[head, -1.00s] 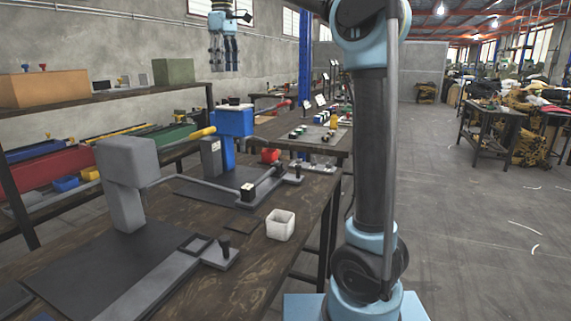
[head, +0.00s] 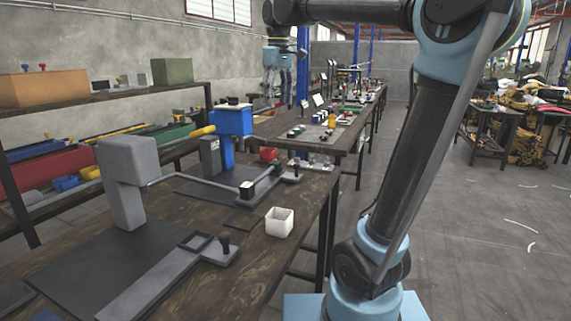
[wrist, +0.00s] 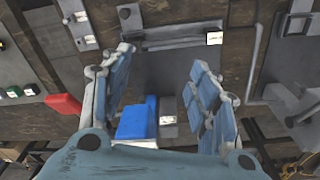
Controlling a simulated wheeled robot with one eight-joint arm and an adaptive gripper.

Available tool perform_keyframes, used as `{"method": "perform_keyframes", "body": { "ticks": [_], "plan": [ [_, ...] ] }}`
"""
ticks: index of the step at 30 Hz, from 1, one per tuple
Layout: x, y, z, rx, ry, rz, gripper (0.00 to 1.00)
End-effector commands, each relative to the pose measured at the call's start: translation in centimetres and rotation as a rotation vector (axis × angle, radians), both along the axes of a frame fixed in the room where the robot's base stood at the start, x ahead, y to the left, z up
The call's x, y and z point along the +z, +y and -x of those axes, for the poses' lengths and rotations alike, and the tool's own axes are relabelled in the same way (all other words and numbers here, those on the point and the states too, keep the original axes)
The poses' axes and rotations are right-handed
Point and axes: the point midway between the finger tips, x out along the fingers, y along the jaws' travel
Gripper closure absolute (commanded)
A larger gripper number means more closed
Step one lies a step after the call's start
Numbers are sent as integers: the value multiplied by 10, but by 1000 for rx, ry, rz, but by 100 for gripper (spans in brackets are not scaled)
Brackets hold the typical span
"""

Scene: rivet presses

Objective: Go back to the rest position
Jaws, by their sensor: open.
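My gripper (head: 280,80) hangs high above the benches, past the blue press, with its fingers pointing down. In the wrist view my gripper (wrist: 165,100) has its fingers spread wide with nothing held between them. Below it, in the wrist view, lie the bench and the blue press head (wrist: 137,118), apart from the fingers. My arm crosses the right half of the head view.
A grey press (head: 127,165) and a blue press (head: 233,120) stand on the dark wooden bench, with a white cup (head: 279,222) near its right edge. A shelf (head: 110,93) with boxes stands at left.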

Motion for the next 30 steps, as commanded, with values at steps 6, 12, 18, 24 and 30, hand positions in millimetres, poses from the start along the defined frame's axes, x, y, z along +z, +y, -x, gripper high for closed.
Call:
{"method": "perform_keyframes", "body": {
  "ticks": [6,12,18,24,30],
  "plan": [
    [-62,-67,34,-167,-23,-16,45],
    [-126,-117,72,-315,-44,-29,45],
    [-196,-158,114,-461,-66,-41,45],
    [-272,-189,160,-606,-89,-54,45],
    [-337,-209,197,-724,-110,-64,45]
  ]
}}
